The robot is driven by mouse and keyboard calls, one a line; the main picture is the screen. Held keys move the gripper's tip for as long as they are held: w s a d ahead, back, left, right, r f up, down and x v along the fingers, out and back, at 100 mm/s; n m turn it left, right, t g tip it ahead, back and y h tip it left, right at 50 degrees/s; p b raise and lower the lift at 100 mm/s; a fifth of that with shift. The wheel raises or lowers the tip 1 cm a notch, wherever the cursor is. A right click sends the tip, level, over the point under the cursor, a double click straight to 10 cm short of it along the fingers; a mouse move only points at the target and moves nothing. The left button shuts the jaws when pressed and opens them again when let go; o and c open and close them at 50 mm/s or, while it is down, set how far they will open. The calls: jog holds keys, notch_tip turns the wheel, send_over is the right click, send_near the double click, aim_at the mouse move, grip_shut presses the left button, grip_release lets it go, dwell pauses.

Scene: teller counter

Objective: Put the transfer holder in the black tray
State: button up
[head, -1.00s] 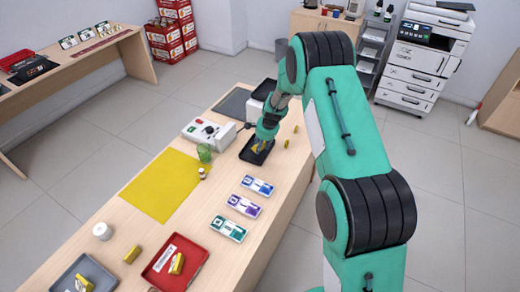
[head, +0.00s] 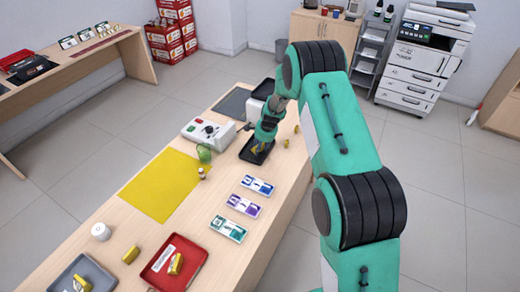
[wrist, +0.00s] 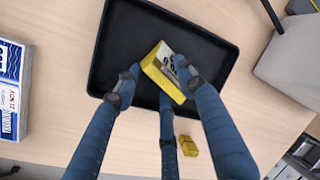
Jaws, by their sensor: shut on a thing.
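The black tray (head: 243,154) lies on the counter, and its dark floor and rim fill the middle of the wrist view (wrist: 112,40). My gripper (wrist: 163,78) is over the tray with its fingers closed around a yellow holder (wrist: 158,69), which I take to be the transfer holder. The holder has a pale top with dark marks and sits tilted between the fingers, within the tray's outline. The head view shows a bit of its yellow (head: 255,149) below the gripper. I cannot tell whether it touches the tray floor.
Small yellow pieces (head: 286,143) stand right of the tray. Several card packs (head: 243,206) are nearer. A red tray (head: 190,270) and grey tray (head: 65,280) hold yellow holders.

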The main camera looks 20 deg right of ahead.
jog(key=shift+f, duration=0.15)
jog(key=o, duration=0.9)
jog(key=p+v, duration=0.2)
jog(key=v, duration=1)
dwell(0.3)
